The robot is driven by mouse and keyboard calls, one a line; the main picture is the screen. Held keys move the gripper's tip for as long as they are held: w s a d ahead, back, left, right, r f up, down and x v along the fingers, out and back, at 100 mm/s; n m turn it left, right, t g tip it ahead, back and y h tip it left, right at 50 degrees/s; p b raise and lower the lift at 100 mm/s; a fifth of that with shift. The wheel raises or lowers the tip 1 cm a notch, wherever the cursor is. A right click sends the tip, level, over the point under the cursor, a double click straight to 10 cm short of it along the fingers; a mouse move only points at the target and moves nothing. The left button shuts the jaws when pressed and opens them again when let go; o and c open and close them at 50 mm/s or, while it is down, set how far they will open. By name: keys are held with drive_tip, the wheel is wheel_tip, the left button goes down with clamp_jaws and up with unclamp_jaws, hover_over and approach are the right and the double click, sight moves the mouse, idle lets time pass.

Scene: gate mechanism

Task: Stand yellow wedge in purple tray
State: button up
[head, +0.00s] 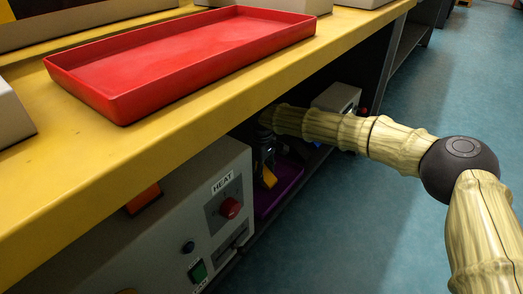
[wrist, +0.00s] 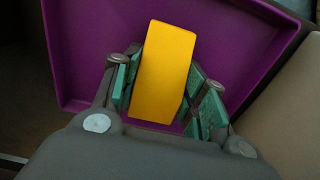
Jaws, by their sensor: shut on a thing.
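The yellow wedge (wrist: 162,72) is between the teal-padded fingers of my gripper (wrist: 163,98) in the wrist view. My gripper is shut on it. The purple tray (wrist: 88,45) lies behind and below the wedge in that view, with its raised rim around it. The wedge overlaps the tray's floor; whether it touches the floor I cannot tell. In the head view the wedge (head: 269,177) shows small under my gripper (head: 266,160), over the purple tray (head: 286,184) on the lower shelf. Part of the tray is hidden by the heater box and shelf shade.
A grey box marked HEAT (head: 185,205), with a red knob, stands left of the tray. The yellow bench top (head: 200,95) overhangs the shelf and carries an empty red tray (head: 185,58). A small pale box (head: 337,98) sits behind my arm. Blue floor at right is clear.

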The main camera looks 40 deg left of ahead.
drive_tip(key=o, duration=1.2)
drive_tip(key=shift+r+p, duration=0.7)
drive_tip(key=shift+p, duration=0.2)
wheel_tip(320, 180, up, 7)
drive_tip(key=p, duration=0.3)
drive_tip(key=shift+r+p, duration=0.1)
drive_tip(key=shift+p, duration=0.2)
